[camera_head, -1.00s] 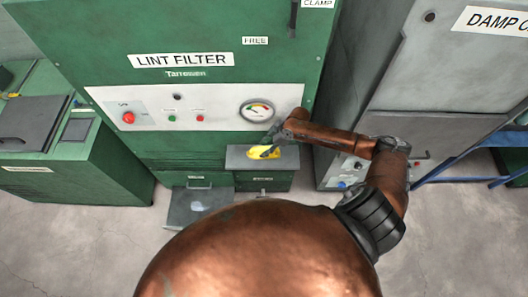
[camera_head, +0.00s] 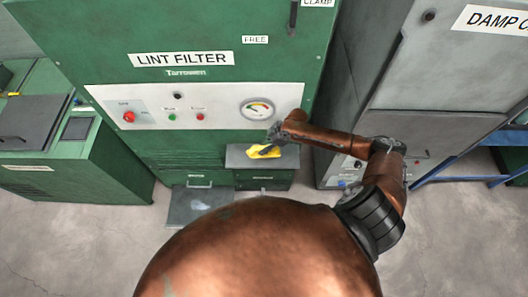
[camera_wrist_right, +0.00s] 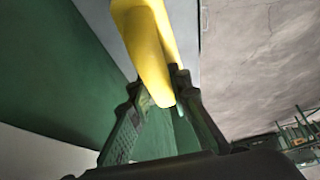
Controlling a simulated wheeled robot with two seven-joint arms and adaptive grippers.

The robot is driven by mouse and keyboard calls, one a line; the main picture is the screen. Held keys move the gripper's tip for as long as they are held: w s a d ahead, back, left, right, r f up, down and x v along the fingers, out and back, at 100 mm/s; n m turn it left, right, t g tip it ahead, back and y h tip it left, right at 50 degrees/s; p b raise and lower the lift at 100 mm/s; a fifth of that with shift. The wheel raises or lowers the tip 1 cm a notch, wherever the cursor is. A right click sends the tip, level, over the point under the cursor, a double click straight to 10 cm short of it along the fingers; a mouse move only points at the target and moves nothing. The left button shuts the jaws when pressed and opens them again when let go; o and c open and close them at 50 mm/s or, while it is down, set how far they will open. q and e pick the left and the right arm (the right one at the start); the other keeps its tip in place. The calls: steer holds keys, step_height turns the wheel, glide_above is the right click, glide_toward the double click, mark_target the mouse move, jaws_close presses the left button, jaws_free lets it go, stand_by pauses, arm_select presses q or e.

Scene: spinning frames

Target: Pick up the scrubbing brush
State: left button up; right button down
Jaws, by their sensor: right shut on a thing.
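The yellow scrubbing brush (camera_head: 263,152) is over the small grey-topped ledge (camera_head: 238,161) on the front of the green lint filter cabinet. In the right wrist view the yellow brush (camera_wrist_right: 146,48) sits between the two dark fingers of my right gripper (camera_wrist_right: 158,98). My right gripper (camera_head: 270,144) is shut on it, with the arm reaching in from the right. Whether the brush touches the ledge cannot be told. Its bristles are hidden or too small to make out. My left gripper is not in view.
The cabinet's white panel with a gauge (camera_head: 257,109) and buttons is just behind my gripper. An open grey tray (camera_head: 200,206) juts out low on the left. A grey machine (camera_head: 432,75) stands at right, by a blue frame (camera_head: 458,180). Floor at left is clear.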

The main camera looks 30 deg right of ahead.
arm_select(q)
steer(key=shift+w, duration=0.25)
arm_select(e)
steer(key=shift+r, duration=0.35)
step_height(320, 180, up, 2)
steer(key=shift+d+r+b, duration=0.1)
steer(key=shift+b, duration=0.35)
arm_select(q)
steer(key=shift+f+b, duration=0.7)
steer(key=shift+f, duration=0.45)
arm_select(e)
steer(key=s+a+r, duration=0.3)
steer(key=a+r, duration=0.2)
steer(key=a, duration=0.1)
steer(key=s+a+r, duration=0.3)
steer(key=a+r, duration=0.2)
steer(key=a, duration=0.1)
steer(key=shift+s+a, duration=0.25)
steer(key=shift+a, duration=0.05)
